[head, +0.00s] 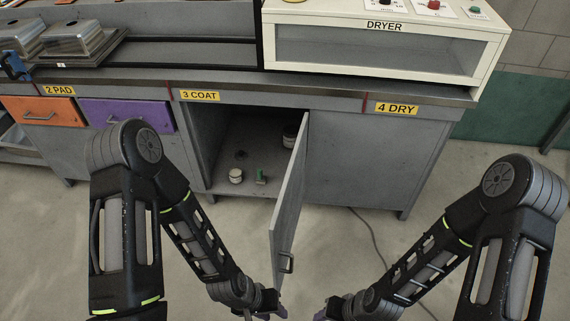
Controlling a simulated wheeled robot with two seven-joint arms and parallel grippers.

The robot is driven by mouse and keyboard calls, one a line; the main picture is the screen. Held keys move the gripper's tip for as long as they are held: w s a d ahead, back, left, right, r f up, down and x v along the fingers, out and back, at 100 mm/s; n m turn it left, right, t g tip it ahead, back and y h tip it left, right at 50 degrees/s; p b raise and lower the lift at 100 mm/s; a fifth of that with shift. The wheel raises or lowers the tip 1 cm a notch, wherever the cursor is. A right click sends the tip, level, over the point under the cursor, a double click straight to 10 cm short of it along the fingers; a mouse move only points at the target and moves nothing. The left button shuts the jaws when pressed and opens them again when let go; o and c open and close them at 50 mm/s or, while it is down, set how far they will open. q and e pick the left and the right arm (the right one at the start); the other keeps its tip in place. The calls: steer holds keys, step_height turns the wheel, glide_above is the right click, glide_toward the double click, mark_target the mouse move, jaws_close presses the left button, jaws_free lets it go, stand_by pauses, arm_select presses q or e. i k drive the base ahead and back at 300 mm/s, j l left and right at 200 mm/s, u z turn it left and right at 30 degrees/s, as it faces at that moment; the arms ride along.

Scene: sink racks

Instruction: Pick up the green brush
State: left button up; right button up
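A small green object (260,176), which looks like the green brush, stands near the front of the floor inside the open cabinet under the "3 COAT" label. My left gripper (273,304) is at the bottom of the head view, low in front of the cabinet and close to the door's handle; I cannot tell whether it touches it. My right gripper (324,311) is at the bottom edge, to the right of the left one and partly cut off. Both are apart from the brush. Their finger openings are too small and cropped to read.
The cabinet door (289,194) stands swung outward, right of the brush. A pale jar (236,176) stands just left of the brush, and a dark can (290,136) is deeper inside. A dryer (380,45) sits on the counter. A cable (377,245) lies on the floor.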

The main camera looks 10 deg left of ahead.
mark_target(259, 179)
steer(key=i+j+z, duration=0.15)
steer(key=j+z, duration=0.15)
steer(key=j, duration=0.2)
steer(key=i+j+z, duration=0.1)
steer(key=j+z, duration=0.25)
steer(key=j, duration=0.15)
steer(key=j+z, duration=0.3)
steer(key=j, duration=0.25)
steer(key=j+z, duration=0.35)
steer(key=j, duration=0.2)
steer(key=k+j+z, duration=0.1)
steer(key=j+z, duration=0.2)
steer(key=j, duration=0.25)
steer(key=k+j+z, duration=0.15)
steer(key=j+z, duration=0.2)
steer(key=j, duration=0.15)
steer(key=k+j+z, duration=0.3)
steer(key=j, duration=0.15)
steer(key=j+z, duration=0.15)
steer(key=j, duration=0.15)
steer(key=i+j, duration=0.4)
